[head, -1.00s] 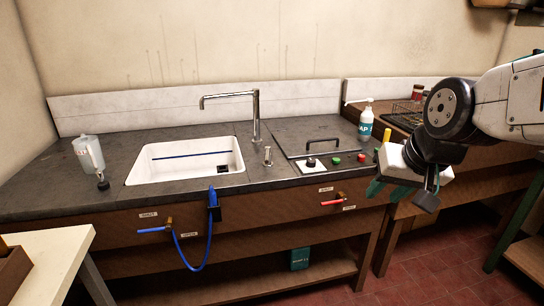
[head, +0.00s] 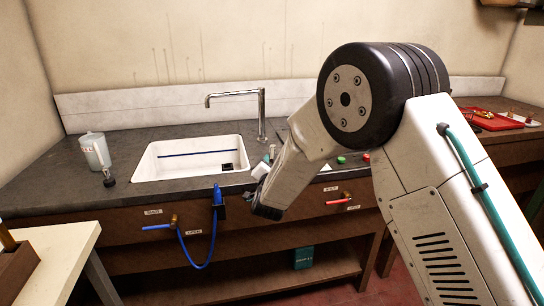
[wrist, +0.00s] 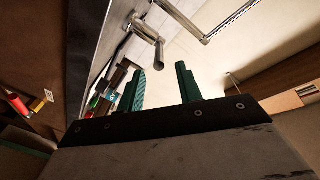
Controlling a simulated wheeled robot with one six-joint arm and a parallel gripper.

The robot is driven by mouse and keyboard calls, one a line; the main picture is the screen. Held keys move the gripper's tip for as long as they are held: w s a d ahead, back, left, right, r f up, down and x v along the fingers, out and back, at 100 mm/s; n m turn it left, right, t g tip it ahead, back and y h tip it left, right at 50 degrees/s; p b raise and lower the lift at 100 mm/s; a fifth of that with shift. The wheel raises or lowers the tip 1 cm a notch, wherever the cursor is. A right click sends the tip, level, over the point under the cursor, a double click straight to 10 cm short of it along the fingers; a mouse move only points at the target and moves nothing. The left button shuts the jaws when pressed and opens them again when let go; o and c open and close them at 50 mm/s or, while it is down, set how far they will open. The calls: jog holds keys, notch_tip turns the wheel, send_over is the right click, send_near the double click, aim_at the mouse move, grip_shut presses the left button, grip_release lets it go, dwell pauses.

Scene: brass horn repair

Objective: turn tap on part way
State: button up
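The chrome tap spout (head: 262,115) stands upright behind the white sink (head: 148,172) and bends left over it; it also shows in the wrist view (wrist: 188,18). A short chrome tap lever (wrist: 148,34) shows in the wrist view beyond and a little left of the fingertips, apart from them. In the head view my arm crowds that spot. My gripper (wrist: 161,68) has two green fingers spread apart with nothing between them. In the head view the fingers are hidden by my arm.
A blue-handled valve (head: 157,227) with a blue hose and a red-handled valve (head: 338,202) are on the counter front. A red tray (head: 500,122) lies on the far right counter. A pale table (head: 50,260) is at front left.

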aim_at(272, 153)
jog(key=w, duration=0.7)
jog(key=shift+w+a+f, duration=0.15)
jog(key=shift+w+a, duration=0.05)
jog(key=shift+w, duration=0.2)
grip_shut()
